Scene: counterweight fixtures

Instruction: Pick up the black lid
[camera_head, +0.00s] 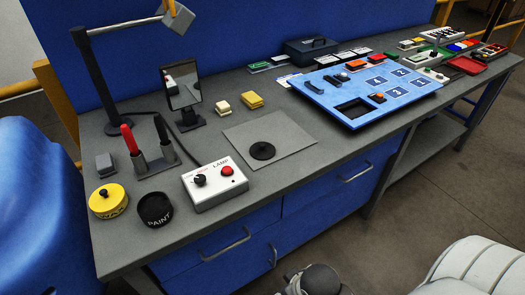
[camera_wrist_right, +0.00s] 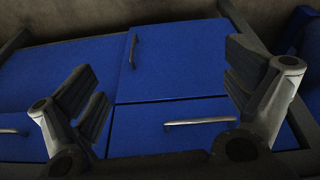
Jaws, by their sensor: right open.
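The black lid (camera_head: 262,151), a flat round disc with a small knob, lies on a grey mat (camera_head: 295,138) in the middle of the workbench. A black round pot marked PAINT (camera_head: 155,210) stands near the front left edge, left of the lid. My right gripper (camera_wrist_right: 165,85) is open and empty in the right wrist view, with its fingers wide apart in front of the blue drawers. The lid is not visible in that view. My left gripper is not in view.
A lamp control box (camera_head: 215,184) stands between the pot and the mat. A yellow tin (camera_head: 108,201) and a tool holder (camera_head: 154,162) are at left. A blue numbered board (camera_head: 340,110) lies right of the mat. The mat around the lid is clear.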

